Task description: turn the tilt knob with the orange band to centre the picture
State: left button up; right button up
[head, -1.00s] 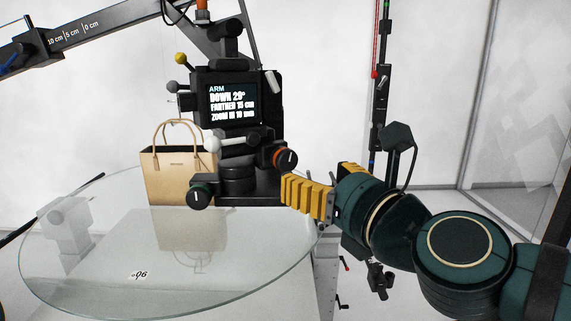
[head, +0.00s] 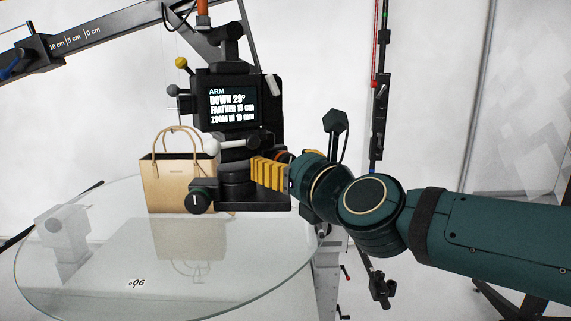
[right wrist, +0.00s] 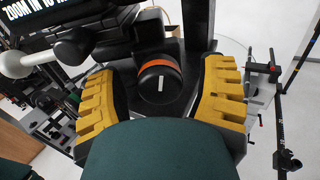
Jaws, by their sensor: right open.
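The tilt knob (right wrist: 160,82) is a black cylinder with an orange band and a white index mark, seen in the right wrist view between my open fingers. In the head view only a bit of its orange band (head: 283,155) shows behind my right gripper (head: 268,173). My right gripper's yellow ribbed fingers (right wrist: 165,95) stand on both sides of the knob, apart from it. The camera head's screen (head: 233,105) reads "ARM DOWN 29°, FARTHER 15 cm, ZOOM IN 10 mm". My left gripper is out of view.
A white-tipped lever (head: 211,146) is close above. A beige handbag (head: 178,184) stands on the glass turntable (head: 120,250). A vertical scaled post (head: 380,90) rises behind my right arm.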

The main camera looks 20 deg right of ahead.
jog(key=c, duration=1.2)
jog(key=shift+n, duration=0.4)
grip_shut()
